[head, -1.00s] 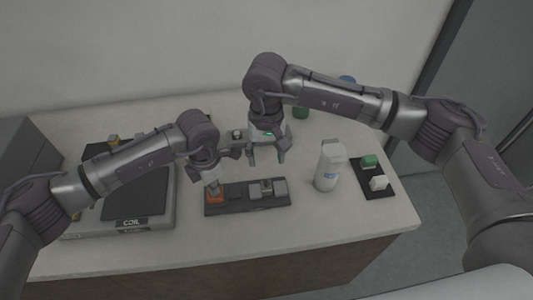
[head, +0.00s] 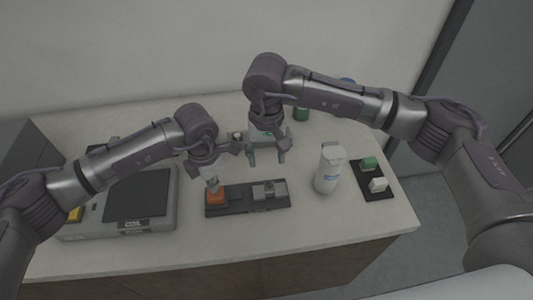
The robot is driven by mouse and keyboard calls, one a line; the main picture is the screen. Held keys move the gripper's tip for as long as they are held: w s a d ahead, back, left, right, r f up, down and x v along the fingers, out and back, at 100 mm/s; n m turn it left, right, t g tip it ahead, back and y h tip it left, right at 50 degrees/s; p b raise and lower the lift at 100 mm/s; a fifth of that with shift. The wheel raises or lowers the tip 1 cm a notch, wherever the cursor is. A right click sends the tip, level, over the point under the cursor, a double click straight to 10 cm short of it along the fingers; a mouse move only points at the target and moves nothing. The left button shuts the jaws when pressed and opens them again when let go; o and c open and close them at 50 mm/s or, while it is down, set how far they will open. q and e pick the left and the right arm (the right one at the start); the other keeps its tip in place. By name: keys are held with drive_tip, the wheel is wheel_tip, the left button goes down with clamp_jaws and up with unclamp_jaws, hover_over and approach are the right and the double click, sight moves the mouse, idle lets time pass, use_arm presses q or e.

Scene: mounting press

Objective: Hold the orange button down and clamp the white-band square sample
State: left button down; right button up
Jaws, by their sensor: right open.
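The dark press base (head: 240,209) lies on the counter with the orange button (head: 216,196) at its left end. Grey clamp jaws (head: 277,188) sit on its right half. A small piece shows between them, too small to identify; no white band is readable. My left gripper (head: 213,185) points down right at the button's top; its fingertips look close together, and contact cannot be made out. My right gripper (head: 267,158) is open and empty, above and behind the clamp, with fingers apart.
A white bottle (head: 328,170) stands right of the press. A black mat (head: 373,195) holds a green block (head: 369,163) and a white block (head: 378,184). A grey coil device (head: 155,222) is at left. A green container (head: 301,114) stands behind. Counter front is clear.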

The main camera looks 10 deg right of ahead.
use_arm(q)
drive_tip(key=shift+r, duration=0.1)
drive_tip(key=shift+r+p, duration=1.15)
drive_tip(key=shift+r, duration=1.3)
wheel_tip(320, 180, up, 12)
